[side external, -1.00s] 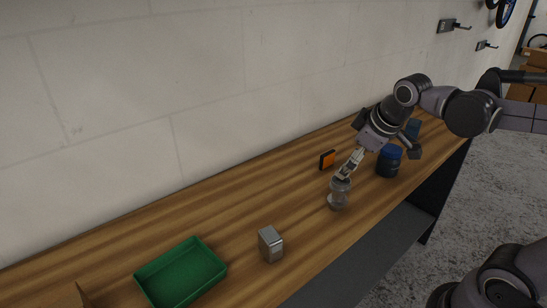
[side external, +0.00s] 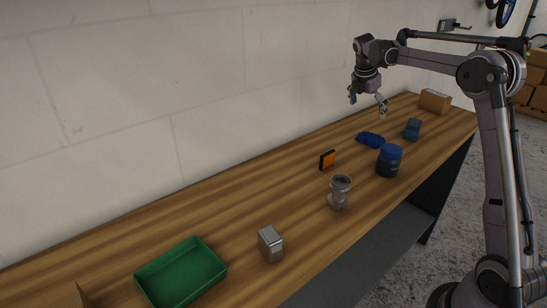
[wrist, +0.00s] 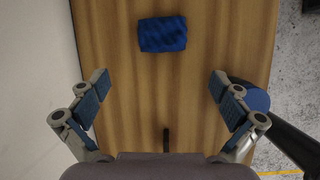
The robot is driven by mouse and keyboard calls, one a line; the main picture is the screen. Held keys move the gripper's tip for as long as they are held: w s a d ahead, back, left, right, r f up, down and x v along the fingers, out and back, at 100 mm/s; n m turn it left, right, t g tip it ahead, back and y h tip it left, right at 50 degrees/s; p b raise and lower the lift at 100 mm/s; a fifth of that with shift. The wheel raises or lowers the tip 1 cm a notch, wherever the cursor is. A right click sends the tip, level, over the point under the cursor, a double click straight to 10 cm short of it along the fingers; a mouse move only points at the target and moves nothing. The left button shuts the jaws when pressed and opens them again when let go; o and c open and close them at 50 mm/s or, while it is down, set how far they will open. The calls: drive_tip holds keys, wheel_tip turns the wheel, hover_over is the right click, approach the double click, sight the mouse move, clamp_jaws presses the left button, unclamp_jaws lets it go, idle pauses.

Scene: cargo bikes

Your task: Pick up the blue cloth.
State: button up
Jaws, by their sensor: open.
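The blue cloth (side external: 370,139) lies crumpled on the wooden table, near its far end in the side view. In the wrist view the blue cloth (wrist: 162,34) shows at the top centre, flat on the wood. My gripper (side external: 367,104) is raised above the table, over the area of the cloth, with its fingers spread. In the wrist view my gripper (wrist: 160,88) is open and empty, and the cloth lies ahead of the fingertips, apart from them.
A dark jar with a blue lid (side external: 389,160) stands right of the cloth, with a dark blue object (side external: 412,129) behind. An orange-and-black box (side external: 328,159), glass jar (side external: 339,193), metal box (side external: 270,244) and green tray (side external: 181,272) stand nearer. A cardboard box (side external: 434,100) stands at the far end.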

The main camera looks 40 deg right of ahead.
drive_tip(key=d+f, duration=0.1)
drive_tip(key=d, duration=0.1)
drive_tip(key=n, duration=0.1)
hover_over(371, 135)
drive_tip(key=a, duration=0.1)
wheel_tip(371, 135, down, 5)
drive_tip(key=shift+w+a+f, duration=0.1)
drive_tip(key=shift+w+a, duration=0.05)
drive_tip(key=shift+a+x, duration=0.15)
drive_tip(key=shift+x, duration=1.15)
drive_tip(key=shift+a+x, duration=0.2)
drive_tip(key=shift+x, duration=1.1)
drive_tip(key=shift+f, duration=0.15)
drive_tip(key=c, duration=0.8)
